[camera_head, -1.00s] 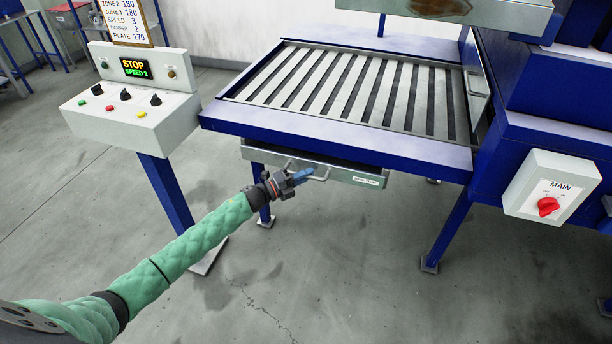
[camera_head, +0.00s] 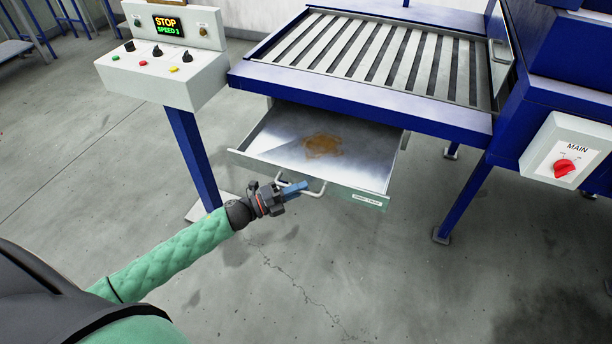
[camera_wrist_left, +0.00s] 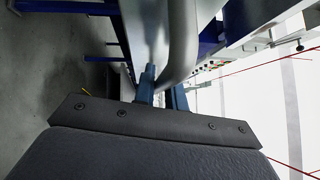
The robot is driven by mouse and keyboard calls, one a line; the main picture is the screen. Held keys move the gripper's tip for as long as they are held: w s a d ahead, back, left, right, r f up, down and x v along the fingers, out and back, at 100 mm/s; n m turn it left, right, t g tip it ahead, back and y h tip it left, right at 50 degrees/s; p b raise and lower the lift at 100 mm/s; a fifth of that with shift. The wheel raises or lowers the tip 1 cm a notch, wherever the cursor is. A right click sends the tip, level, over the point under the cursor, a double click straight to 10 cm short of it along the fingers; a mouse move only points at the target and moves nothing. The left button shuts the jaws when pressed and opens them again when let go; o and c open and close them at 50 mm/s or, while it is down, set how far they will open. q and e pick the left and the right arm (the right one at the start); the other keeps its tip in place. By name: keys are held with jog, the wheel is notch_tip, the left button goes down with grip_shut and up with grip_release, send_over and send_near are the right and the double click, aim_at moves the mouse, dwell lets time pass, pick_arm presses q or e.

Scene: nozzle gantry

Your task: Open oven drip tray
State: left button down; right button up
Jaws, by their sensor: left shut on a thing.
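The drip tray (camera_head: 275,142) is a shallow metal drawer under the blue-framed slatted conveyor (camera_head: 370,60). It stands pulled well out, with a brown stain on its floor and a label on its front. A bar handle (camera_head: 316,192) is on the tray's front. My left gripper (camera_head: 296,187) is shut on this handle. In the left wrist view the grey handle bar (camera_wrist_left: 178,45) passes between the blue fingertips (camera_wrist_left: 160,92). My right gripper is not in view.
A control box (camera_head: 165,67) on a blue post stands left of the tray, its display reading STOP. A white MAIN switch box (camera_head: 565,150) with a red knob is at the right. Blue legs flank the tray. The floor in front is clear.

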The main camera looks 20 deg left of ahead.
pick_arm(q)
jog(key=s, duration=1.3)
jog(key=shift+a, duration=0.2)
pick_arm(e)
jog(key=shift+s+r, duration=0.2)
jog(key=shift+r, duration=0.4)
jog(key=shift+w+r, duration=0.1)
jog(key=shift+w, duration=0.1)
pick_arm(q)
jog(key=c, duration=1.5)
grip_release()
jog(key=shift+o, duration=0.2)
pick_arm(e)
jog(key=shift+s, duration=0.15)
